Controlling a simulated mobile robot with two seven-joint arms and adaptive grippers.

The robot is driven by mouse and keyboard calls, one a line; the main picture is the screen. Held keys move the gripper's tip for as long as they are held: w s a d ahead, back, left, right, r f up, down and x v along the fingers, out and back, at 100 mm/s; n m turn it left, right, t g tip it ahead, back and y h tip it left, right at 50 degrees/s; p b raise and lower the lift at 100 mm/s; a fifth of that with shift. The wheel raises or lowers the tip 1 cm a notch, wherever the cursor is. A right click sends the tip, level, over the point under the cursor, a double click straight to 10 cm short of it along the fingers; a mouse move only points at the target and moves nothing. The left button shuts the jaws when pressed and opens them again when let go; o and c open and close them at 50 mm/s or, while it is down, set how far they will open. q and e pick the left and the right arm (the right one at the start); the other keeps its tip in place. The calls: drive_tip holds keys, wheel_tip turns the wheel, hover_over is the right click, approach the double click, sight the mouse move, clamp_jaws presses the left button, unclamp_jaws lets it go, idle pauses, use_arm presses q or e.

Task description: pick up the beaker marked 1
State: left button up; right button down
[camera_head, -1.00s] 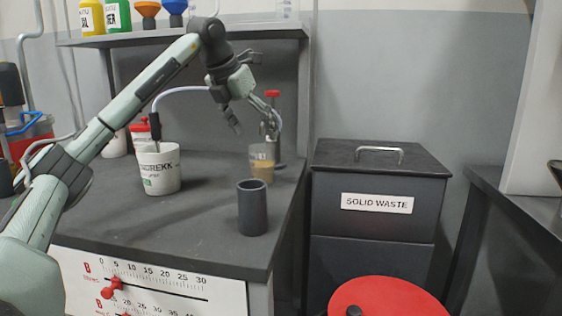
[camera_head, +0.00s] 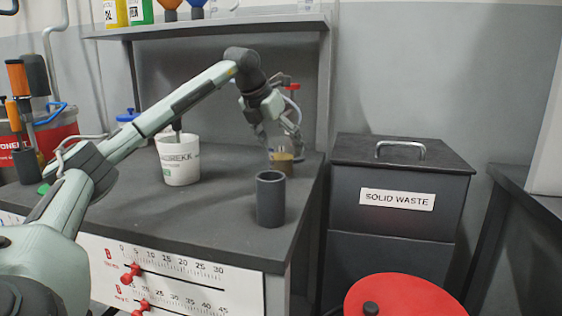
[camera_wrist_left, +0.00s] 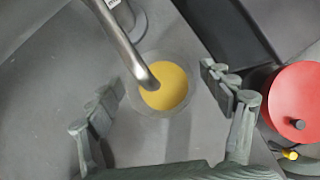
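A clear beaker with yellow-orange contents (camera_head: 283,161) stands on the dark bench near its right end, partly hidden behind a grey cylinder. No number can be read on it. In the left wrist view the beaker (camera_wrist_left: 166,92) is seen from above, between the fingers, with a metal spout reaching over it. My left gripper (camera_head: 280,136) is just above the beaker in the head view. It is open, and its fingers (camera_wrist_left: 163,98) are spread on either side of the beaker, apart from it. My right gripper is not in view.
A grey cylinder (camera_head: 270,199) stands at the bench front, close to the beaker. A white labelled bucket (camera_head: 179,160) is to the left. A shelf (camera_head: 205,27) hangs behind. A solid waste bin (camera_head: 397,200) and a red round lid (camera_head: 405,299) are to the right.

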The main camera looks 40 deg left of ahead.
use_arm(q)
drive_tip(key=c, duration=1.4)
drive_tip(key=shift+o, duration=0.2)
drive_tip(key=shift+r, duration=0.3)
drive_tip(key=shift+c, duration=0.2)
